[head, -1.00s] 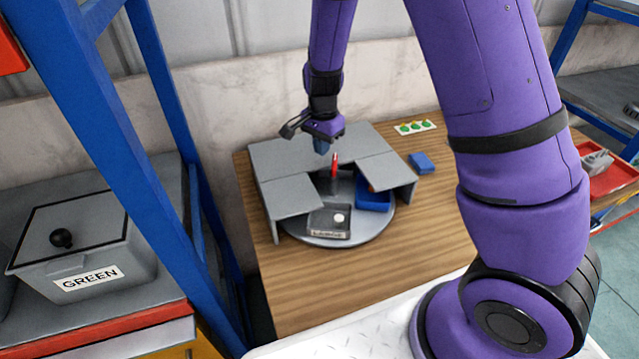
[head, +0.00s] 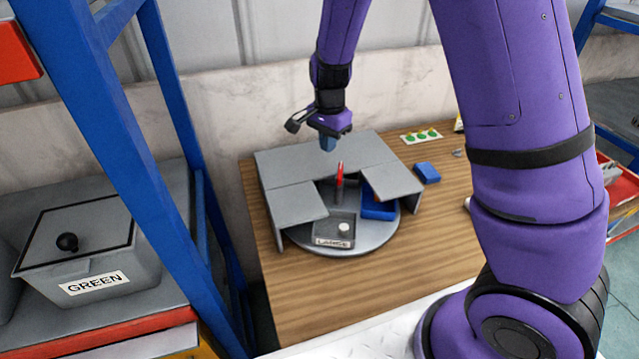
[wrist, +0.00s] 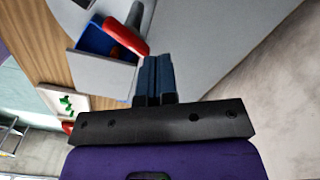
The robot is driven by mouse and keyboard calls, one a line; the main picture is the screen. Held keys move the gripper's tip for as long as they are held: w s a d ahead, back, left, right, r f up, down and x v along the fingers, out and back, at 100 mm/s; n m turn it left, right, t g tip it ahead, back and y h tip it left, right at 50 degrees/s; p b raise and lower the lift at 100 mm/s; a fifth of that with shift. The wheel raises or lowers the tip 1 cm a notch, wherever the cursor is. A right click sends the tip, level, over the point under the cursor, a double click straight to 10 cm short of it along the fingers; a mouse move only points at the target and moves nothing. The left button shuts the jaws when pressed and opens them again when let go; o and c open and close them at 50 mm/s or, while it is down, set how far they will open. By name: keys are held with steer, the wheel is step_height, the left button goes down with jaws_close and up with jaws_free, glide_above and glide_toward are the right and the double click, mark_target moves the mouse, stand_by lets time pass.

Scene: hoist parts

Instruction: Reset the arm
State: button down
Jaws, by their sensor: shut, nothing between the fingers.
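My purple arm reaches over the wooden table, and my gripper (head: 327,145) points down above the grey stand on the table. In the wrist view the two blue fingers of my gripper (wrist: 154,80) are together, with nothing between them. Below and in front of the gripper, a red-topped upright piece (head: 340,175) stands in the gap of the grey stand (head: 290,165). The red piece also shows in the wrist view (wrist: 126,36), apart from the fingers.
A round grey turntable (head: 370,238) carries a tray labelled LARGE (head: 334,231) and a blue bin (head: 377,208). A blue block (head: 427,173) and a card with green marks (head: 421,136) lie on the table. A blue rack post (head: 165,130) and a GREEN-labelled box (head: 95,255) stand left.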

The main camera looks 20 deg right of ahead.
steer(key=s+d+r+n+t+y, duration=0.1)
steer(key=s+d+r+n, duration=0.15)
steer(key=s+r, duration=0.5)
steer(key=s+d+r+n+t+y, duration=0.1)
steer(key=s+r+n, duration=0.25)
steer(key=r, duration=0.75)
steer(key=s+d+r+n+t+h, duration=0.1)
steer(key=s+r+n, duration=0.2)
steer(key=s, duration=0.6)
steer(key=s+d+r+n+t+h, duration=0.1)
steer(key=s+d+r+n+t, duration=0.1)
steer(key=s, duration=0.7)
step_height(320, 180, up, 3)
steer(key=shift+s+f+n, duration=0.15)
steer(key=shift+f+n, duration=0.05)
steer(key=shift+n, duration=0.3)
steer(key=shift+d, duration=0.1)
